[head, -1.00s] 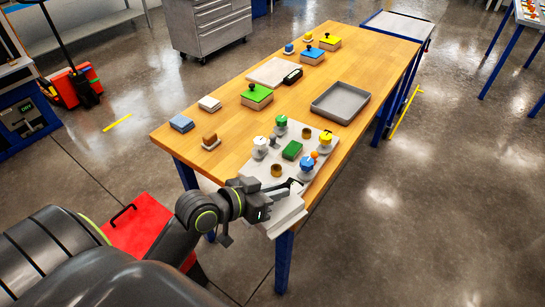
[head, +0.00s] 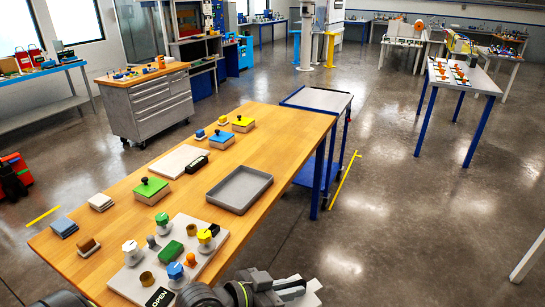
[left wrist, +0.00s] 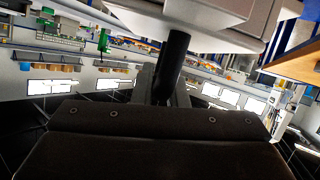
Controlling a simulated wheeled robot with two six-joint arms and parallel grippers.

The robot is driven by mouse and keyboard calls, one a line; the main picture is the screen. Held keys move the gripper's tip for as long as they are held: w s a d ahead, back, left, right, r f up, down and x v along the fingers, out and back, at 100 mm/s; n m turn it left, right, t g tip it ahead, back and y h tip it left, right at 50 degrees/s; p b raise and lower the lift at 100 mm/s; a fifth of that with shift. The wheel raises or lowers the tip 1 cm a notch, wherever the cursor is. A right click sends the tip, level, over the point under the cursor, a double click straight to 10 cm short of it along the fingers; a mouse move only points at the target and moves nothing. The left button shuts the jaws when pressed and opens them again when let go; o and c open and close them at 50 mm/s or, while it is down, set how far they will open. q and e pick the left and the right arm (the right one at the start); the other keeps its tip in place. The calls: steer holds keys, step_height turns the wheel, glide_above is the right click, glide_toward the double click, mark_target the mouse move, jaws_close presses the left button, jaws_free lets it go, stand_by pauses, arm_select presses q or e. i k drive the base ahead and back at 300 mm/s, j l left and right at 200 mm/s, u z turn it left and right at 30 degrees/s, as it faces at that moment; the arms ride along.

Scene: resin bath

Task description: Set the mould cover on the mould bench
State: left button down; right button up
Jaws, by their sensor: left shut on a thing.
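My left gripper (head: 285,287) is at the bottom of the head view, beside the near end of the wooden table and partly cut off. In the left wrist view it is shut around a black post-like handle below a pale grey block, which I take to be the mould cover (left wrist: 190,20). A pale part of it also shows beside the gripper in the head view (head: 309,296). A bench with a white top and orange pieces (head: 462,78) stands at the far right. I cannot tell whether it is the mould bench. My right gripper is not in view.
The wooden table (head: 222,160) holds a grey tray (head: 239,189), coloured lidded blocks and a pale board (head: 190,262) with several knobs. A blue-framed cart (head: 318,99) stands at its far end. Open floor (head: 385,215) lies to the right.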

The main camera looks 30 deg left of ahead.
mark_target(271, 157)
steer(key=i+l+u, duration=0.15)
steer(key=i, duration=0.5)
steer(key=i+l+u, duration=0.15)
steer(key=i, duration=0.45)
steer(key=i+u, duration=0.35)
steer(key=i, duration=0.3)
steer(key=i+u, duration=0.35)
steer(key=i, duration=0.25)
